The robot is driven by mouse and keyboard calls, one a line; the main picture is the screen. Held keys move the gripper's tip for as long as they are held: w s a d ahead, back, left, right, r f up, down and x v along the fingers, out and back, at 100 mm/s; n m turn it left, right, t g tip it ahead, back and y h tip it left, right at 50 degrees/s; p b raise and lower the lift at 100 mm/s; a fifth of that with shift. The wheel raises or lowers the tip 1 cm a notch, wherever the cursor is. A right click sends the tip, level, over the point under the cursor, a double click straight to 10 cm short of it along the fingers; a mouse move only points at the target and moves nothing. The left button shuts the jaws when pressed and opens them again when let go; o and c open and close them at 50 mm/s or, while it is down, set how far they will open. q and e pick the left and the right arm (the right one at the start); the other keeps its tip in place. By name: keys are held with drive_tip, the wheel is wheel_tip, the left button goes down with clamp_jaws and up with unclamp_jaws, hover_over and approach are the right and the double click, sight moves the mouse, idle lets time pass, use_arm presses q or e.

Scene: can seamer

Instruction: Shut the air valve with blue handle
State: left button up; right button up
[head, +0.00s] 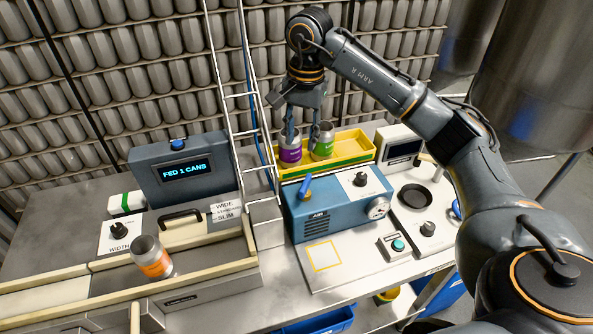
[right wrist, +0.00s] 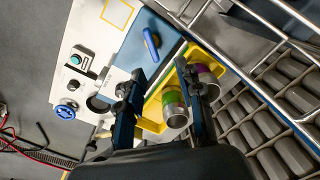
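My right gripper (head: 303,132) is open over the yellow tray, behind the AIR box and apart from the handle. Its spread fingers also show in the right wrist view (right wrist: 160,70). My left gripper is not in view.
The yellow tray (head: 349,161) holds a purple-banded can (head: 289,154) and a green-banded can (head: 323,147) close to my right fingers. A ladder-like metal rack (head: 240,94) rises left of them.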

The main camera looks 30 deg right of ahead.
sight(305, 181)
drive_tip(key=f+p, duration=0.1)
drive_tip(key=f, duration=0.3)
drive_tip(key=f+p, duration=0.2)
drive_tip(key=f, duration=0.2)
drive_tip(key=d+f+p, duration=0.1)
drive_tip(key=f, duration=0.3)
drive_tip(key=shift+s+f, duration=0.4)
drive_tip(key=shift+f, duration=0.45)
drive_tip(key=shift+c, duration=0.4)
clamp_jaws()
